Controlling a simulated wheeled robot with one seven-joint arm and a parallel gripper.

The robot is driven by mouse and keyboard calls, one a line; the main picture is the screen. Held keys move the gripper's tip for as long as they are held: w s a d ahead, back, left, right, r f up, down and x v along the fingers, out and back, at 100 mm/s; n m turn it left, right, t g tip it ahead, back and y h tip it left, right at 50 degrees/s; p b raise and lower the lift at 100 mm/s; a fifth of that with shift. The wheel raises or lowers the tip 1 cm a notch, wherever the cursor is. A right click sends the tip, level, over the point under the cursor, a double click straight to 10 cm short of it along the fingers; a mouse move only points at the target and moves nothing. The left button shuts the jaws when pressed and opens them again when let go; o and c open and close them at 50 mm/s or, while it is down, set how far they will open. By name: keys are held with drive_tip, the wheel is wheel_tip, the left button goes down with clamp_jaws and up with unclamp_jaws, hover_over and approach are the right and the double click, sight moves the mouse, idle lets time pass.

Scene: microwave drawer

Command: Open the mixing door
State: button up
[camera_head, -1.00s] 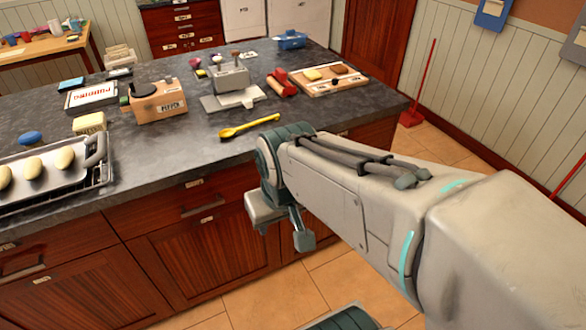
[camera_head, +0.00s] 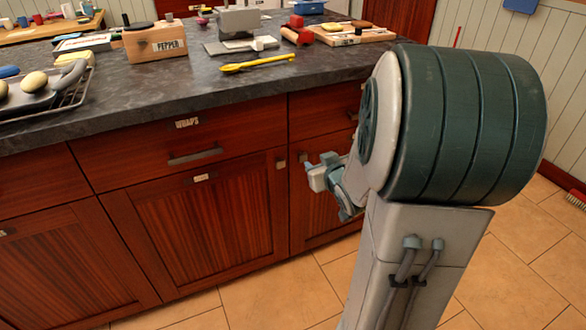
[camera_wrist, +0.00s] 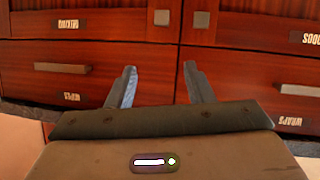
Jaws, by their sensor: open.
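The mixing door (camera_wrist: 100,24) appears to be the upper-left panel in the upside-down wrist view; its small label is blurred. Its square knob (camera_wrist: 161,17) is near the centre, beyond my fingertips. In the head view the same door (camera_head: 308,212) is right of the centre seam, partly hidden by my arm. My gripper (camera_wrist: 160,70) is open and empty, with the fingers pointing at the cabinet front. In the head view my gripper (camera_head: 318,172) is in front of the door's upper part, near its knob (camera_head: 303,157). I see no contact with the knob.
A neighbouring door (camera_head: 195,235) has its own knob (camera_head: 281,163) close by. A drawer labelled WRAPS (camera_head: 230,140) is above it. The dark countertop (camera_head: 180,85) overhangs above, with a yellow spoon (camera_head: 255,63) near its edge. The tiled floor (camera_head: 285,300) in front is clear.

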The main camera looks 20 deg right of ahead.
wheel_tip(320, 180, down, 9)
drive_tip(key=d+t+y+b, duration=0.2)
drive_tip(key=t+b, duration=0.2)
drive_tip(key=b, duration=0.8)
approach(304, 158)
drive_tip(key=shift+t, duration=0.4)
drive_tip(key=w, duration=0.7)
drive_tip(key=shift+w+f, duration=0.15)
drive_tip(key=shift+f, duration=0.25)
drive_tip(key=shift+w+a+r, duration=0.1)
drive_tip(key=shift+w, duration=0.45)
clamp_jaws()
drive_tip(key=shift+s, duration=0.1)
